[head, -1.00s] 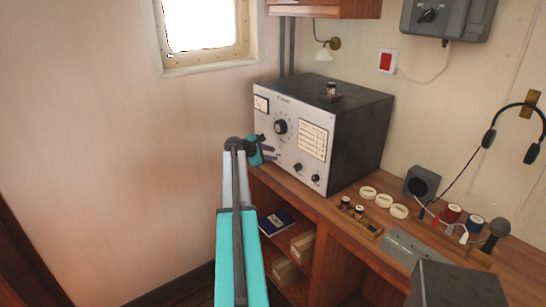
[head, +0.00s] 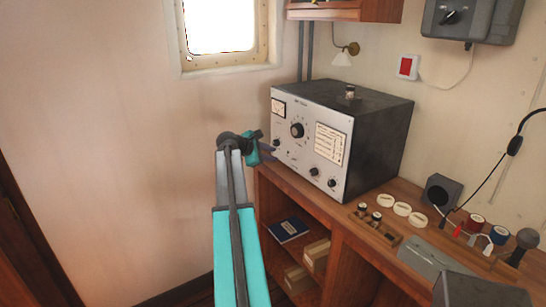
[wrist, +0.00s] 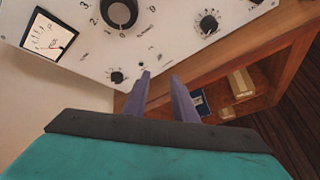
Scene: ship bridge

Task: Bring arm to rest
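My arm reaches forward in the head view, with my gripper (head: 268,151) at its far end, close to the left front of the grey radio set (head: 318,147). In the wrist view my gripper (wrist: 160,95) shows two purple-grey fingers standing apart with nothing between them. The fingers are in front of the lower edge of the radio's panel (wrist: 150,50), near a small knob (wrist: 117,77). I cannot tell from these views whether they touch it.
The wooden desk (head: 405,262) carries the radio, several white discs, tape rolls (head: 475,222) and a small speaker (head: 443,190). A blue book (head: 288,230) and boxes lie on the shelf below. A small jar-like part (head: 350,92) stands on the radio.

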